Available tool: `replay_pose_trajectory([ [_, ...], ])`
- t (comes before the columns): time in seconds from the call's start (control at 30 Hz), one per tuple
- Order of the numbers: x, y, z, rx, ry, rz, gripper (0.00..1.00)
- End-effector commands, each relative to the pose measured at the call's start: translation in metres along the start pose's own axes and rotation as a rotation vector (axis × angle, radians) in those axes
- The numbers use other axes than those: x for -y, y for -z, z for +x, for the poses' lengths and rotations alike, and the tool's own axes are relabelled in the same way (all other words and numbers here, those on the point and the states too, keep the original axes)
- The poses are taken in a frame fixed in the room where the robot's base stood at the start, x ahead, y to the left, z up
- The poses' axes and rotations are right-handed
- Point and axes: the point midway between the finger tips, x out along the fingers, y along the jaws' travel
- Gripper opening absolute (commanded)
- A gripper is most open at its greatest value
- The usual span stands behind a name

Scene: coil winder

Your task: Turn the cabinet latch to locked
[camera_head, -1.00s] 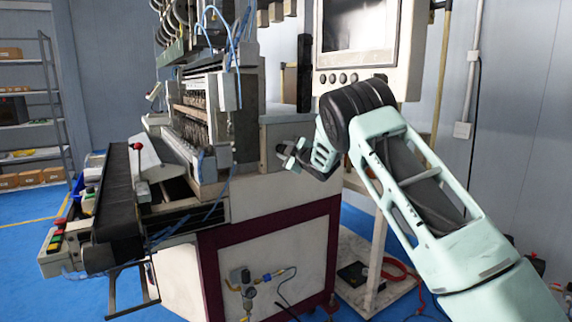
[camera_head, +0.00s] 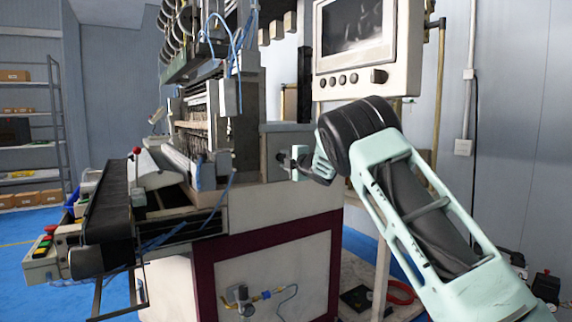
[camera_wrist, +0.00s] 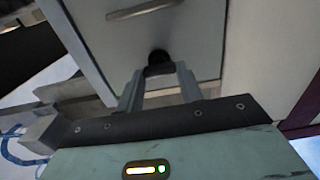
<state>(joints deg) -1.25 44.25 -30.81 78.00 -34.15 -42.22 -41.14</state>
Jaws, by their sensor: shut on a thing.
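The cabinet (camera_head: 286,133) is a grey box on the machine's right side, below the screen. Its light grey door (camera_wrist: 205,42) fills the top of the wrist view. A small dark latch knob (camera_wrist: 158,57) stands out from the door's edge area. My gripper (camera_wrist: 160,70) has a finger on each side of the knob and is shut on it. In the head view my gripper (camera_head: 297,163) is against the cabinet front, and its fingers and wrist hide the latch there. The knob's turned angle cannot be read.
A silver handle (camera_wrist: 143,10) is on the door beyond the knob. The screen panel (camera_head: 366,50) hangs above my wrist. A black conveyor (camera_head: 107,205) is at the left. Air fittings (camera_head: 243,296) sit on the lower machine front.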

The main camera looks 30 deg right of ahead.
Motion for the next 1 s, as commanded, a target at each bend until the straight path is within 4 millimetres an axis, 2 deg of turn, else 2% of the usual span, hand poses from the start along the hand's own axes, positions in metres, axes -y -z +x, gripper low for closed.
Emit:
replay_pose_trajectory([
  [0.4,0.001,0.001,0.0,-0.001,0.002,-0.008,0.14],
  [0.43,0.001,0.001,0.0,-0.001,0.002,-0.008,0.45],
  [0.5,0.001,0.001,0.0,-0.001,0.001,-0.008,0.58],
  [0.83,0.0,0.0,-0.003,0.0,0.001,-0.006,0.58],
  [1.0,0.0,0.0,-0.02,0.001,0.0,-0.004,0.58],
])
